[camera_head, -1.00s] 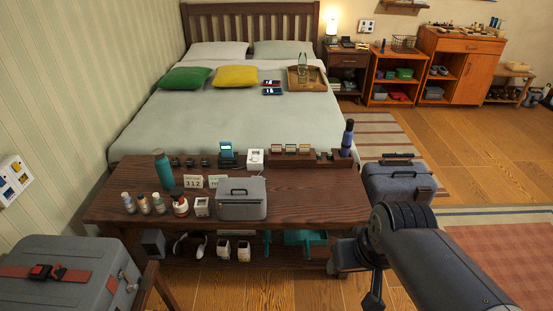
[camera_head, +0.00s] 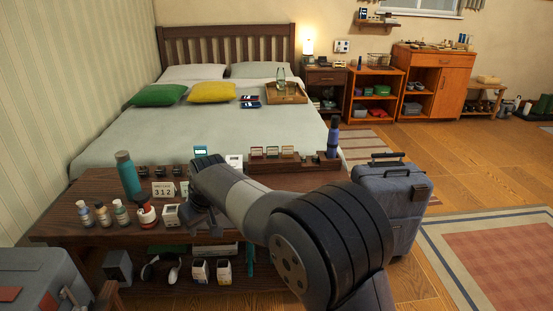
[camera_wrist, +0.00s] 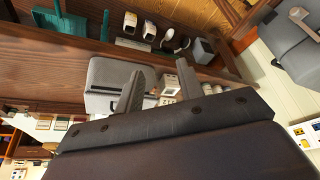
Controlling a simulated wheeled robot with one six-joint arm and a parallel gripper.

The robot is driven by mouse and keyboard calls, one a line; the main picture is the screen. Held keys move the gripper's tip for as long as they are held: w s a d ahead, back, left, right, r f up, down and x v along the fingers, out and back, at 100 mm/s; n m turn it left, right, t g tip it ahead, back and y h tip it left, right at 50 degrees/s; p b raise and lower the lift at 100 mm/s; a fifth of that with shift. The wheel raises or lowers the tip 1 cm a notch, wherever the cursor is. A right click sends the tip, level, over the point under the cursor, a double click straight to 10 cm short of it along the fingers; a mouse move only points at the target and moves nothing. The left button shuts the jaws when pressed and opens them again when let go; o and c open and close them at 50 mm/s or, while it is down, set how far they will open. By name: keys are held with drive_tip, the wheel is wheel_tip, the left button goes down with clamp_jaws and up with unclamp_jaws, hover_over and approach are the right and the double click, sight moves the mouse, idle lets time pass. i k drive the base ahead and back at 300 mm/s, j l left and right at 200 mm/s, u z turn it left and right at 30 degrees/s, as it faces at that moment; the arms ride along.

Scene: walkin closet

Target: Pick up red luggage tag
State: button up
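I cannot make out a red luggage tag in either current view. A grey suitcase (camera_head: 35,272) at the lower left has a red strap (camera_head: 10,293) on its top, partly cut off by the frame. My gripper (camera_wrist: 158,88) is open, its two fingers apart with nothing visibly held between them. In the wrist view the fingers stand in front of a small grey case (camera_wrist: 108,72) and the dark wooden bench (camera_wrist: 40,65). In the head view my arm covers that case, and the fingers are hard to make out there.
The bench also shows in the head view (camera_head: 70,228), crowded with a teal bottle (camera_head: 128,174), small bottles (camera_head: 102,213) and a number sign (camera_head: 163,190). Boxes stand on its lower shelf. A blue-grey suitcase (camera_head: 398,205) stands right of the bench. The wooden floor (camera_head: 470,175) beyond is clear.

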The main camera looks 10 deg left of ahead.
sight(257, 153)
drive_tip(key=i+j+z, duration=0.2)
drive_tip(key=j+z, duration=0.2)
drive_tip(key=i+j+z, duration=0.15)
drive_tip(key=j+z, duration=0.25)
drive_tip(key=i+j+z, duration=0.1)
drive_tip(key=j+z, duration=0.3)
drive_tip(key=i+j, duration=0.1)
drive_tip(key=j, duration=0.6)
drive_tip(key=i+j+z, duration=0.1)
drive_tip(key=j, duration=0.6)
